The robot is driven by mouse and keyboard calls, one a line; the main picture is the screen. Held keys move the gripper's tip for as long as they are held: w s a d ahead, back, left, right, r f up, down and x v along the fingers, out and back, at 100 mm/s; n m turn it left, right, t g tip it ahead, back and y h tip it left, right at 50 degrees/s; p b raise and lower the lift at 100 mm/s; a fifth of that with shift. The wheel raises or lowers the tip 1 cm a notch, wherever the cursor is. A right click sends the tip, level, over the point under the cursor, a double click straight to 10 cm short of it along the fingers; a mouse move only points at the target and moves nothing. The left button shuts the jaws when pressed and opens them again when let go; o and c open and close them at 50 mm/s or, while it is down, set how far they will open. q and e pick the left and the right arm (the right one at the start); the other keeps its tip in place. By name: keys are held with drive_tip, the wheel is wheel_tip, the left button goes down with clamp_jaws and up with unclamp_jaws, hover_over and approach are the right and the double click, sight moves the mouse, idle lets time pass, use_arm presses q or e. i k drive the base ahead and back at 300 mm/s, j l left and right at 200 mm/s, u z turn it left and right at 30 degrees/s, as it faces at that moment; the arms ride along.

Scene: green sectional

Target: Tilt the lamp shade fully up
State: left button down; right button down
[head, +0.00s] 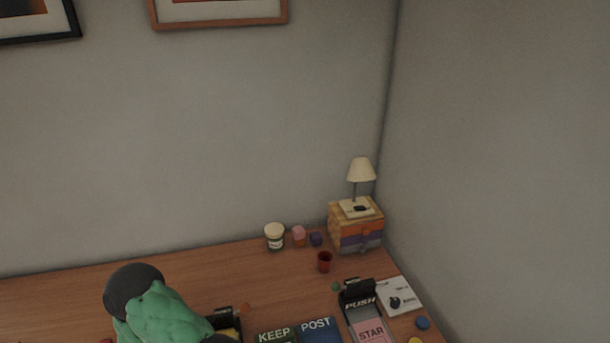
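The lamp stands in the far right corner of the desk. Its cream shade (361,170) is a cone with the narrow end up and the wide end down, and looks about upright. Any slight tilt is too small to tell. A thin dark stem (355,191) joins it to a pale square base (351,208) with a small dark part on it. The base sits on a small wooden drawer box (342,231) with orange and purple fronts.
The wooden desk (215,272) meets the walls behind and right of the lamp. A lidded jar (275,238), a pink block (299,234), a purple block (316,239) and a red cup (325,262) stand left of the box. A "PUSH" holder (359,301) is in front.

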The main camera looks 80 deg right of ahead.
sight(361, 169)
drive_tip(key=i+j, duration=0.15)
drive_tip(key=j+z, duration=0.1)
drive_tip(key=z, duration=0.4)
drive_tip(key=i+j+z, duration=0.1)
drive_tip(key=z, duration=0.4)
drive_tip(key=j+z, duration=0.15)
drive_tip(key=z, duration=0.35)
